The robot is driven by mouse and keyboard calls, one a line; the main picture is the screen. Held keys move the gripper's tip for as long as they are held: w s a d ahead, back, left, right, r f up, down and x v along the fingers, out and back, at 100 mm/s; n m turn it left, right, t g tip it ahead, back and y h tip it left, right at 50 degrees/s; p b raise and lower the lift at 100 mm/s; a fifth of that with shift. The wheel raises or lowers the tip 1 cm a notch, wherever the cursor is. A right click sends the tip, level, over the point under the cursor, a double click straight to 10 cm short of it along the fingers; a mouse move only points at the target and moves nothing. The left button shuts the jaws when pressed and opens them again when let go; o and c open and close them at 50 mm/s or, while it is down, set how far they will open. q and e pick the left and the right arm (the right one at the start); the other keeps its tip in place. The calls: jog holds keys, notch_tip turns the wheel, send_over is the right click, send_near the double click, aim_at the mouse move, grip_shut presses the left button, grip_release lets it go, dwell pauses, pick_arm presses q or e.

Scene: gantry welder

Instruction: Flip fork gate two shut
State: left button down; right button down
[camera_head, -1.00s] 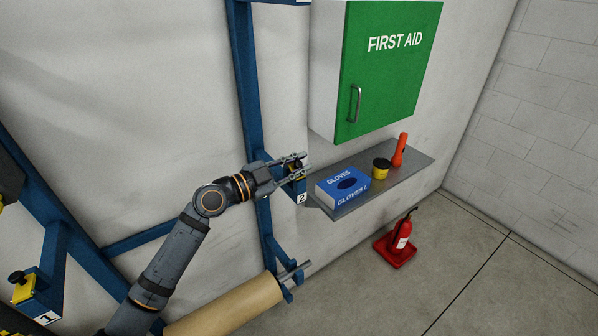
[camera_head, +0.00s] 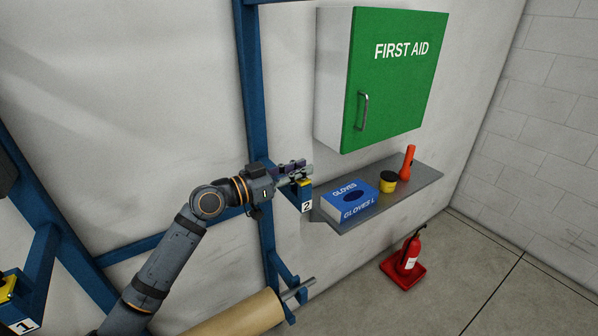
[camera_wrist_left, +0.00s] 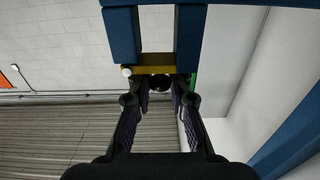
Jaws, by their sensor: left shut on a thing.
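Fork two is a blue bracket on the blue upright, with a number 2 plate (camera_head: 307,207) on its end. Its yellow gate (camera_head: 305,183) shows at the fork's end, partly behind my gripper. In the left wrist view the yellow gate (camera_wrist_left: 148,63) lies across the gap between two blue prongs, with a black knob (camera_wrist_left: 160,83) in front of it. My left gripper (camera_head: 300,170) is at the gate, its fingers shut on the black knob; in the wrist view the fingertips (camera_wrist_left: 160,98) sit on either side of it. My right gripper is not in view.
A steel shelf (camera_head: 412,186) beside the fork holds a glove box (camera_head: 350,201), a yellow tub and an orange torch. A green first aid cabinet (camera_head: 395,85) hangs above. A brown roll (camera_head: 240,316) lies below. Fork one (camera_head: 25,300) is at lower left.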

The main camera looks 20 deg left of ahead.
aim_at(299, 167)
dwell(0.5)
pick_arm(q)
jog(key=c, duration=1.3)
grip_release()
jog(key=shift+o, duration=0.2)
notch_tip(299, 167, up, 10)
